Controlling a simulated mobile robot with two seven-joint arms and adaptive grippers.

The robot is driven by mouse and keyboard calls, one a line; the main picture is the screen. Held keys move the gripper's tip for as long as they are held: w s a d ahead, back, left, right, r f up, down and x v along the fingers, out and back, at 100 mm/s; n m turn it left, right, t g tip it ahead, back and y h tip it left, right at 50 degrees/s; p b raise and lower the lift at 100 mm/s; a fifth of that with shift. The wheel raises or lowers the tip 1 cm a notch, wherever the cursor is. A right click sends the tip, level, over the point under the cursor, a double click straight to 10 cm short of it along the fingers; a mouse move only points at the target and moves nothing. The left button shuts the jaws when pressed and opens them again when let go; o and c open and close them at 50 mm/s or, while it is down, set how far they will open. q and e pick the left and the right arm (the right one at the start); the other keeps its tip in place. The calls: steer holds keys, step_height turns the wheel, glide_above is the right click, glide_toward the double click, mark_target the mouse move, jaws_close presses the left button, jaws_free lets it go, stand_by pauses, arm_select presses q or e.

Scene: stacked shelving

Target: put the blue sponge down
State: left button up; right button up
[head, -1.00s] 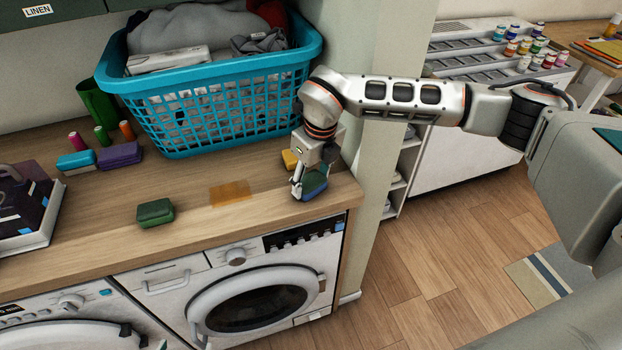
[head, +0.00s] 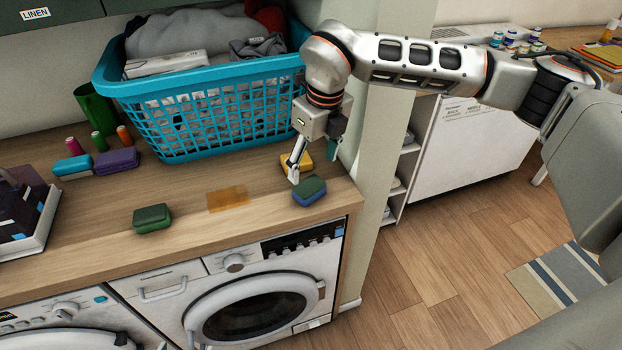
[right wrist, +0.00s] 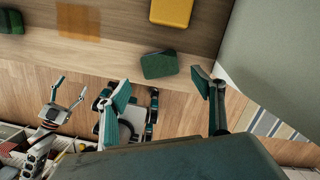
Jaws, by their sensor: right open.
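The blue sponge (head: 309,193) lies on the wooden counter (head: 255,218) close to its front right corner. It has blue sides and a dark green top, and in the right wrist view its green top (right wrist: 159,64) shows. My right gripper (head: 313,168) is open and empty, above and behind the sponge in the head view. In the right wrist view its spread fingers (right wrist: 161,90) are apart from the sponge. My left gripper (right wrist: 66,98) shows small at the lower left of the right wrist view, with its fingers apart.
A yellow sponge (head: 296,161) lies just behind the blue one. An orange mat (head: 228,198) and a green sponge (head: 152,218) lie to the left. A teal laundry basket (head: 215,118) stands behind. A wall column (head: 372,170) stands close on the right.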

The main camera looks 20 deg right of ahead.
arm_select(q)
steer(key=shift+w+d, duration=0.2)
steer(key=shift+d, duration=0.05)
arm_select(e)
steer(key=shift+s+d+r, duration=0.1)
steer(key=shift+s+r, duration=0.1)
steer(key=shift+r, duration=0.8)
steer(key=shift+s+r, duration=0.15)
steer(key=shift+r, duration=0.85)
